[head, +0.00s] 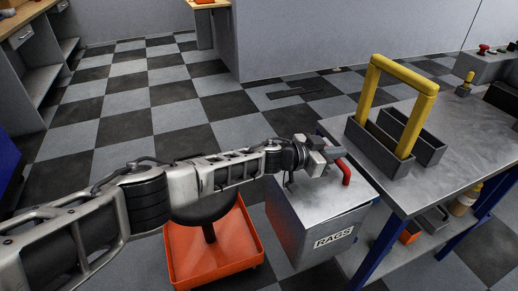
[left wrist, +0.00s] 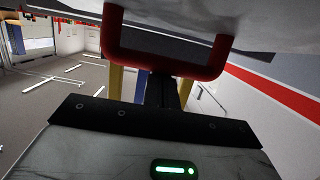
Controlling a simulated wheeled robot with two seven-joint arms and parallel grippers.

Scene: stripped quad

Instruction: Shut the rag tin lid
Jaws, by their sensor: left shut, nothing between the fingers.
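The rag tin (head: 300,232) is a grey metal box with a "RAGS" label, standing on the floor beside the bench. Its lid (head: 318,204) lies nearly flat over the top; I cannot tell whether a small gap remains at the rim. A red handle (head: 344,172) stands on the lid. My left gripper (head: 326,158) is shut and empty, just beside the handle at the far side of the lid. In the left wrist view the red handle (left wrist: 165,62) is close in front of the dark fingers (left wrist: 168,92); contact is unclear. My right gripper is not in view.
A metal bench (head: 400,190) on blue legs stands right of the tin, carrying a grey tote (head: 375,148) with a yellow handle. An orange tray (head: 190,262) is on the floor left of the tin, below my arm.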

